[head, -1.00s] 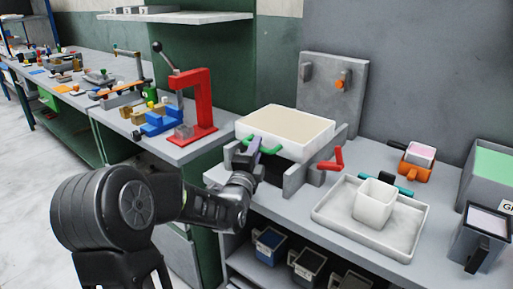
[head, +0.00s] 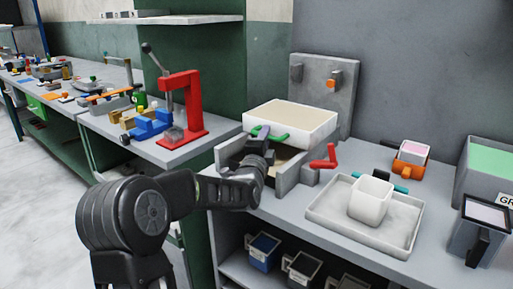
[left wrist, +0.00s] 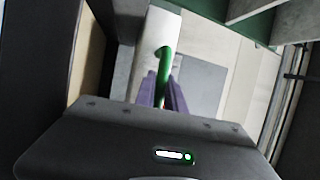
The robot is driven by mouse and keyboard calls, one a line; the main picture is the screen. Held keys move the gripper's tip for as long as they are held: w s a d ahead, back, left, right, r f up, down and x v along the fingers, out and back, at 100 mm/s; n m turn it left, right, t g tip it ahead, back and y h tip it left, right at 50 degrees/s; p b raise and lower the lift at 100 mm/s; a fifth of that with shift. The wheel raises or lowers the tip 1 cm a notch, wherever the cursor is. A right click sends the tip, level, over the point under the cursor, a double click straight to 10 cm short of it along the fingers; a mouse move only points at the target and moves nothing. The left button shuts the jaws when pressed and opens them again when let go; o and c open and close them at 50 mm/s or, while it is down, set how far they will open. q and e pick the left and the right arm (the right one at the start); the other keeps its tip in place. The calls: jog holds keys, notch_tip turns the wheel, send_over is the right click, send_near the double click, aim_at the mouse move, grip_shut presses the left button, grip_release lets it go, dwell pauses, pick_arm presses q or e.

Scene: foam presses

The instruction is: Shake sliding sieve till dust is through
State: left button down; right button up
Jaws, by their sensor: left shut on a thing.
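The sliding sieve is a white, shallow, square-rimmed box (head: 312,129) with a tan surface inside, lying on grey rails (head: 287,178). A green handle (head: 280,137) is on its near side. My left gripper (head: 264,134) is shut on this handle. In the left wrist view the green handle (left wrist: 164,60) stands between the two purple fingers. Below the sieve, between the rails, a tan surface shows, partly hidden by my left arm. I cannot tell how much dust lies in the sieve. My right gripper is not in view.
A red handle (head: 324,158) sits beside the rails. A white tray (head: 325,213) holding a white cup (head: 370,200) stands to the right. A grey upright plate (head: 322,100) stands behind the sieve. A red press (head: 190,105) stands on the left bench.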

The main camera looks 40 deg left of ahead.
pick_arm(q)
jog(key=shift+r, duration=0.1)
jog(key=c, duration=1.4)
grip_release()
jog(key=shift+w, duration=0.15)
jog(key=v, duration=0.7)
jog(key=shift+s+d+b, duration=0.15)
jog(key=shift+s+b, duration=0.2)
